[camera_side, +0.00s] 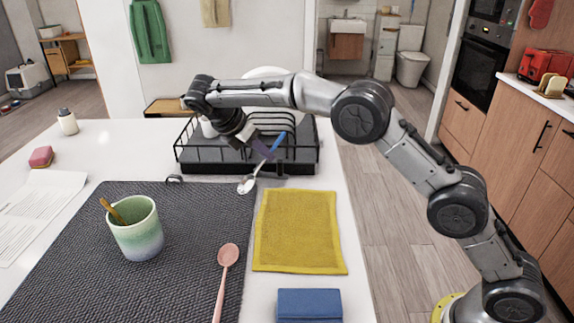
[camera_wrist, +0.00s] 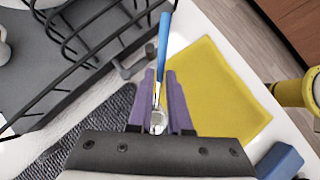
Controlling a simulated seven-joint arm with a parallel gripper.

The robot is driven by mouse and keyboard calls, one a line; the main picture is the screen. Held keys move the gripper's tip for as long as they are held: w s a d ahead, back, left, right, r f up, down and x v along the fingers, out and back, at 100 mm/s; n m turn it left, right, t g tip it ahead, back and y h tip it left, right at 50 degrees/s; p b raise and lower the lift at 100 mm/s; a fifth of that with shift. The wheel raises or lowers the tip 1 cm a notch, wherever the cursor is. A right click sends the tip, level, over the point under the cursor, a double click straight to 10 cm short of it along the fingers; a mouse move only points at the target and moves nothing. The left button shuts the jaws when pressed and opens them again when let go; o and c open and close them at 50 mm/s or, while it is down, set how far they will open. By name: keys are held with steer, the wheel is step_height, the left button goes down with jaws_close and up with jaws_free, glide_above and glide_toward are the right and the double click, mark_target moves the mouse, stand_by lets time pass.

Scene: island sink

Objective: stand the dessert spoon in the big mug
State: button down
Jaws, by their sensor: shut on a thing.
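The dessert spoon (camera_side: 248,184) has a blue handle and a shiny metal bowl. My gripper (camera_side: 262,150) is shut on it, in front of the dish rack. In the side view the blue handle points up and right, and the bowl hangs low on the left. In the wrist view the spoon (camera_wrist: 163,50) lies between my purple fingers (camera_wrist: 160,95), its bowl end toward the gripper body. The big mug (camera_side: 136,228), green fading to pale blue, stands upright on the dark woven mat at the left. A wooden-looking utensil (camera_side: 112,211) leans in it.
A black dish rack (camera_side: 300,156) with dishes stands behind my gripper. A yellow cloth (camera_side: 297,230), a blue block (camera_side: 309,305) and a pink spoon (camera_side: 227,258) lie in front. The dark mat (camera_side: 190,215) is clear between mug and pink spoon.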

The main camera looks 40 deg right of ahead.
steer(key=w+a+r+n+t+y, duration=0.1)
steer(key=a+r+n+t+y, duration=0.1)
steer(key=a+r+n+t, duration=0.6)
steer(key=w+a+r+n+t+y, duration=0.1)
steer(key=a+r+n+t+y, duration=0.25)
steer(key=a, duration=0.95)
steer(key=w+a+r+n+t+y, duration=0.1)
steer(key=a+r+n+t+y, duration=0.1)
steer(key=a+r+n+t, duration=0.6)
step_height(320, 180, down, 17)
steer(key=a+m+g, duration=0.1)
steer(key=shift+a, duration=0.35)
steer(key=shift+s+m+g, duration=0.1)
steer(key=shift+m+g, duration=0.15)
steer(key=c, duration=0.8)
jaws_free()
steer(key=shift+o, duration=0.2)
steer(key=s, duration=1.4)
